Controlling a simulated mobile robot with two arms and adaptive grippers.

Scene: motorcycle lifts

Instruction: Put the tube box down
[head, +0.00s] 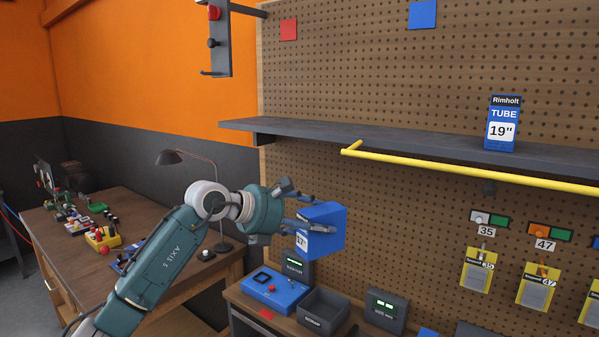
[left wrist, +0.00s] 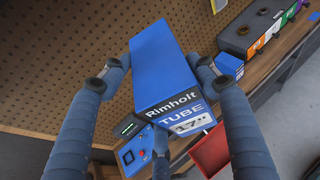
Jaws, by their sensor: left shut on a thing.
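My left gripper (head: 296,209) is shut on a blue tube box (head: 327,230) marked 17" and holds it in the air in front of the pegboard, above the lower bench. In the left wrist view the same tube box (left wrist: 163,70) sits between the two fingers (left wrist: 152,78), with its Rimholt TUBE label facing the camera. Another blue tube box (head: 502,124) marked 19" stands upright on the grey shelf (head: 400,140). My right gripper is not in view.
The lower bench holds a blue device (head: 273,290), a dark open bin (head: 323,313) and a grey box with green displays (head: 386,310). A yellow rail (head: 470,169) runs along the shelf's front. A wooden workbench (head: 150,212) with a lamp stands left. The shelf left of the 19" box is clear.

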